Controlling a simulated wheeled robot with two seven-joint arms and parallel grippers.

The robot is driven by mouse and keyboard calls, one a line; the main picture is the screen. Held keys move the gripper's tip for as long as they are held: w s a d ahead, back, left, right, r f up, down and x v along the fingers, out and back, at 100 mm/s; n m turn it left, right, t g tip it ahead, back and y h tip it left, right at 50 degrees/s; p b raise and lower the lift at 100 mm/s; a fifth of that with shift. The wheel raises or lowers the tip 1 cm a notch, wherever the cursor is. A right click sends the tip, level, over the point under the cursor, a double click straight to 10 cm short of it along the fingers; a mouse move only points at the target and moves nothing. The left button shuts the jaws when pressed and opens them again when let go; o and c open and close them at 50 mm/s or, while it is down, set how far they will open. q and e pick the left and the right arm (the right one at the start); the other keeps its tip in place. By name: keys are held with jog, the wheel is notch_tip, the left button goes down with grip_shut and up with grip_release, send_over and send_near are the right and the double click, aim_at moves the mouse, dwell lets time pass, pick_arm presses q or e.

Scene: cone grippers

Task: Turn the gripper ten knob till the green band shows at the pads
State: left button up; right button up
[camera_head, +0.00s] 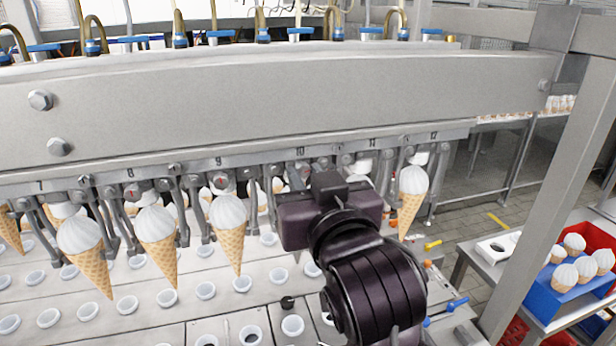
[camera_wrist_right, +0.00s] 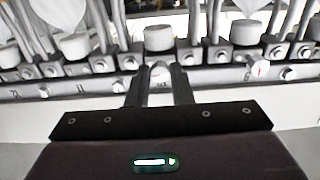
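My right gripper (camera_head: 310,180) reaches up to the machine's front rail under label 10 and hides most of gripper ten. In the right wrist view its two fingers (camera_wrist_right: 160,80) stand either side of a small pale round knob (camera_wrist_right: 160,72). The knob nearly fills the gap; whether the fingers press on it is unclear. I see no green band on this knob, and its pads are hidden in the head view. My left gripper is not in view.
Ice cream cones hang in neighbouring grippers, such as the nine cone (camera_head: 228,225) and the twelve cone (camera_head: 411,195). A tray surface with several round cups (camera_head: 205,290) lies below. A blue crate of cones (camera_head: 560,295) stands at the right, beyond a metal post (camera_head: 550,190).

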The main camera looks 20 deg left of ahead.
grip_shut()
jog(key=n+b, duration=0.1)
jog(key=n, duration=0.1)
jog(key=shift+f+n, duration=0.1)
jog(key=shift+n, duration=0.2)
jog(key=shift+n+b, duration=0.35)
jog(key=shift+n, duration=0.15)
jog(key=o, duration=0.5)
grip_release()
